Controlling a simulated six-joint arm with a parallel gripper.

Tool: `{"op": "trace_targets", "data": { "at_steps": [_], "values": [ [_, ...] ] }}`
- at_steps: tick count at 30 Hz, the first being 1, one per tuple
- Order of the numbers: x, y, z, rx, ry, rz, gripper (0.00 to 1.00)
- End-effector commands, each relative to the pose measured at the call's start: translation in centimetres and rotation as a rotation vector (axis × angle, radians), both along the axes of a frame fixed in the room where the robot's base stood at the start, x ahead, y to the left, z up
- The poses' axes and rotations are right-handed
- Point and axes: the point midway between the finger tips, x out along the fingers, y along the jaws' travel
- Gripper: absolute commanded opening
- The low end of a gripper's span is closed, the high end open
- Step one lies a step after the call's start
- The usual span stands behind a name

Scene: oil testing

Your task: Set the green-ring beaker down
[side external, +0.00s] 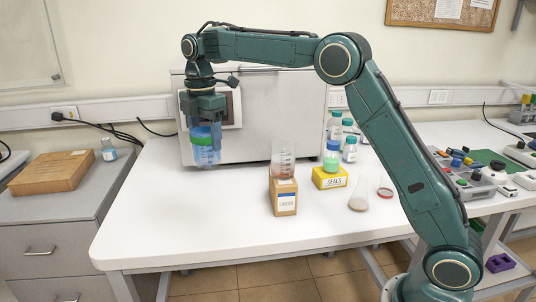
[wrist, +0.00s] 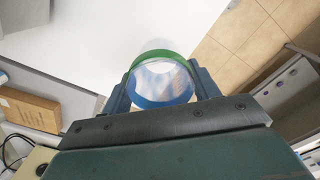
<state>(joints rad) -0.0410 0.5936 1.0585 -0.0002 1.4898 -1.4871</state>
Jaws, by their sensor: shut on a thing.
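My gripper (side external: 203,118) points down at the left part of the white table. It is shut on a clear beaker (side external: 205,155) that looks blue in the side view, roughly upright. In the wrist view the beaker (wrist: 165,84) sits between my fingers, with a green ring around it and a blue band below. The fingers cover part of its sides. Its base appears close to the table, but I cannot tell whether it touches.
A large grey-white box (side external: 255,120) stands just behind the beaker. Right of it are a beaker (side external: 283,160) on a carton (side external: 284,196), a green-filled bottle (side external: 331,160) on a yellow box (side external: 328,180), and a flask (side external: 359,195). The table's front left (side external: 170,225) is clear.

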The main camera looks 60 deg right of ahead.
Motion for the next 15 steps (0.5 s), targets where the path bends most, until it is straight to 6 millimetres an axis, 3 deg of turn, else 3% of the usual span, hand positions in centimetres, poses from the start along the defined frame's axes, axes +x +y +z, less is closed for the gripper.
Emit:
{"op": "trace_targets", "data": {
  "at_steps": [6, 15],
  "values": [
    [3.5, 1.8, -2.9, 0.0, 0.001, -0.036, 0.36],
    [7.1, 4.2, -7.0, 0.0, 0.002, -0.086, 0.36]
  ]
}}
